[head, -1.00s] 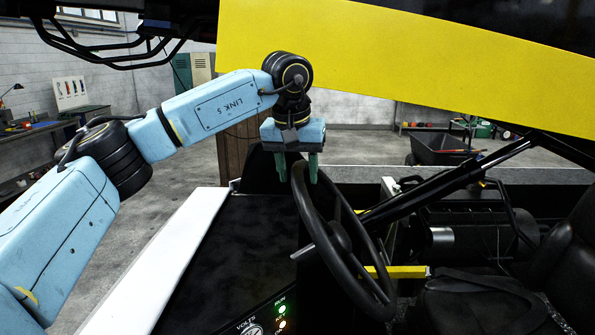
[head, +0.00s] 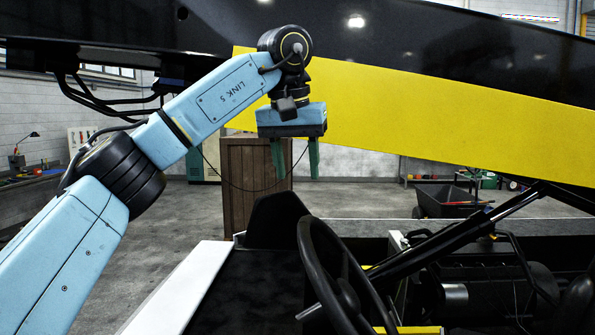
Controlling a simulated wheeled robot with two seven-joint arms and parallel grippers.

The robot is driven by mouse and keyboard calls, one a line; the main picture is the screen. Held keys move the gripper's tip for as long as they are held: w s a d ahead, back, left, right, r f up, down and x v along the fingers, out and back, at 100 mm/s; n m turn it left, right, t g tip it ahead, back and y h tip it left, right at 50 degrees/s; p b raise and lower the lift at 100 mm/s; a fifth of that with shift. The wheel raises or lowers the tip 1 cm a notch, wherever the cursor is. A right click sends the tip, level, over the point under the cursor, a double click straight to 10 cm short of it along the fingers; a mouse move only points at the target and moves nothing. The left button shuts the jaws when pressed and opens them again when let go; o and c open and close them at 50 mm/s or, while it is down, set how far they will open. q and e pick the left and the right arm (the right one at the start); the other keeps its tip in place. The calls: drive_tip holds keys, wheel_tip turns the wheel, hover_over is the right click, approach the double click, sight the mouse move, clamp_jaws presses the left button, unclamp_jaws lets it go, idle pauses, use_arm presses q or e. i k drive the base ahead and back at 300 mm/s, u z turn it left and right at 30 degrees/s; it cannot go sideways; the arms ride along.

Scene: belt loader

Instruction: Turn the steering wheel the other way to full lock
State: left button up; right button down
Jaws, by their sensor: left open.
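The black steering wheel (head: 312,262) stands tilted in the lower middle of the head view, its lower part cut off by the picture's edge. A grey knob or lever end (head: 308,312) sticks out at its left side. My left gripper (head: 295,172) points down with its two green fingers apart and nothing between them. It hangs above the wheel's top rim, with a clear gap between fingertips and rim. My right gripper is not in view.
A yellow and black boom (head: 420,125) crosses behind and above my left arm. A wooden crate (head: 255,190) stands behind the gripper. A black bar (head: 450,235) runs right of the wheel. A dark cart (head: 448,200) stands farther back on open floor.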

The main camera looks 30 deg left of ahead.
sight(340, 302)
drive_tip(key=k, duration=1.5)
